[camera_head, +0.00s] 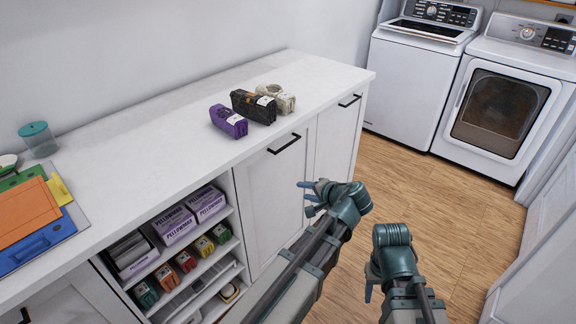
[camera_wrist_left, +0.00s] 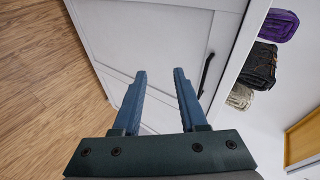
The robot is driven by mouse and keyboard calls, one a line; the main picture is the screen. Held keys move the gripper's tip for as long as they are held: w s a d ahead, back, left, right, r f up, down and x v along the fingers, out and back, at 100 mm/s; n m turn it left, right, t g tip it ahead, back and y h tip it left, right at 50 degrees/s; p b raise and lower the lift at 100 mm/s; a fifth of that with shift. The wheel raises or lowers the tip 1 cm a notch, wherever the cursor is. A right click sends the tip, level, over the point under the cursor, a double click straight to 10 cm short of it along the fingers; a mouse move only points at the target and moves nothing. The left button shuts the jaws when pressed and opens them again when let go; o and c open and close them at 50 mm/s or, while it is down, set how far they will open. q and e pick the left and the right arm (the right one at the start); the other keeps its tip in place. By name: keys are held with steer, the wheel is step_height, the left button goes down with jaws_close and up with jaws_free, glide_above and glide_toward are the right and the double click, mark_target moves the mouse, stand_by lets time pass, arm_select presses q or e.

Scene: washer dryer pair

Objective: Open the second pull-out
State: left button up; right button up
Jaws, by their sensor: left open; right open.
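A white cabinet has two tall pull-out fronts side by side to the right of open shelves. The nearer pull-out front (camera_head: 272,205) has a black bar handle (camera_head: 284,144) near its top. The farther pull-out front (camera_head: 335,139) has its own black handle (camera_head: 350,101). Both fronts look closed. My left gripper (camera_head: 304,190) is open and empty in front of the nearer front, below and right of its handle. In the left wrist view the open fingers (camera_wrist_left: 158,90) point at a white panel, with a black handle (camera_wrist_left: 206,74) to their right. My right gripper (camera_head: 370,283) is open and empty over the floor.
Purple (camera_head: 228,121), black (camera_head: 254,106) and pale (camera_head: 276,97) packages stand on the countertop (camera_head: 160,118). Open shelves with boxes (camera_head: 174,224) are at the left. A washer (camera_head: 415,80) and dryer (camera_head: 500,100) stand at the back. The wooden floor (camera_head: 430,200) is clear.

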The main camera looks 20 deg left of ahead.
arm_select(q)
steer(key=w+a+m+t+y+b, duration=0.3)
steer(key=w+t+y+b, duration=0.1)
steer(key=w+b, duration=0.5)
steer(key=shift+w+a+r+m+t, duration=0.25)
steer(key=shift+w+m+t, duration=0.15)
steer(key=shift+w+t, duration=0.4)
arm_select(e)
step_height(320, 180, down, 12)
steer(key=shift+r, duration=0.1)
